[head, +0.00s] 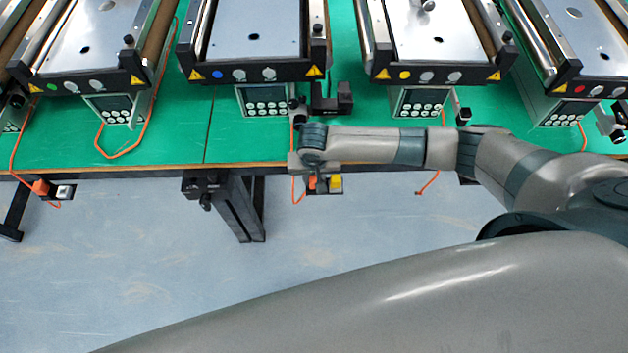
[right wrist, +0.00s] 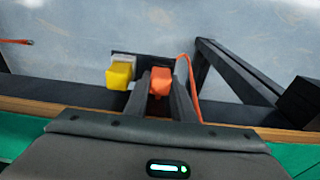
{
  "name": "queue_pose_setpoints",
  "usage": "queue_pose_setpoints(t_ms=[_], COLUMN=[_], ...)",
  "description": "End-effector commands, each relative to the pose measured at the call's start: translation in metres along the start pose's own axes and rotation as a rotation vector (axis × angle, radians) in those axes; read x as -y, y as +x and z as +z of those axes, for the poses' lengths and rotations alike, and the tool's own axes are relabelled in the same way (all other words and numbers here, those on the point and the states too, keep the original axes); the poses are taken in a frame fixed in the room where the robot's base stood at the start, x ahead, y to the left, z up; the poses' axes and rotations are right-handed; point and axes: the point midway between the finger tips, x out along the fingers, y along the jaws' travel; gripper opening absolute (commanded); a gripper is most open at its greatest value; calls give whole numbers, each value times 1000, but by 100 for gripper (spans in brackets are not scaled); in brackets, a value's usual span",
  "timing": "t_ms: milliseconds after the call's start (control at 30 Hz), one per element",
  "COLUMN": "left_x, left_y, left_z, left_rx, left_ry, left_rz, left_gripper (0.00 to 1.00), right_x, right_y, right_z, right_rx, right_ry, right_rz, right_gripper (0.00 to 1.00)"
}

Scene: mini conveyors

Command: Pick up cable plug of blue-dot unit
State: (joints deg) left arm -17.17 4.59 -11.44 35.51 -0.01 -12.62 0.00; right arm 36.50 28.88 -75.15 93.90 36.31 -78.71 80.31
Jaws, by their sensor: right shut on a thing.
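The blue-dot unit (head: 247,75) stands on the green bench, with its blue dot on the front bar. Its orange cable (head: 297,195) hangs over the bench's front edge; it also shows in the right wrist view (right wrist: 190,75). My right gripper (head: 310,176) points down just in front of that edge. In the right wrist view, the gripper (right wrist: 161,85) has its two dark fingers shut on the orange cable plug (right wrist: 161,77). The plug's far end is hidden, so I cannot tell whether it sits in the dark socket block behind it. My left gripper is out of view.
A yellow block (right wrist: 120,75) sits beside the plug at the dark socket block (right wrist: 148,62). The wooden bench edge (head: 160,168) and a dark bench leg (head: 240,210) are close. Another orange plug (head: 40,187) is at the left. The floor in front is clear.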

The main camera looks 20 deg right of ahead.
Motion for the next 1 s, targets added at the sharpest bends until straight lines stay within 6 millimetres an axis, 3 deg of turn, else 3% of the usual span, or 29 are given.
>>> queue_pose_setpoints(t_ms=[367,600,1000], left_x=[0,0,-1], left_y=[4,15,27], left_z=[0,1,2], left_rx=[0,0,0], left_ry=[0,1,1], left_rz=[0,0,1], left_gripper=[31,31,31], right_x=[1,0,-46], right_y=[-8,-39,-83], right_z=[-1,-5,39], right_rx=[0,-2,0], right_ry=[1,0,-1], right_rz=[-2,-4,-2], right_gripper=[1,1,1])
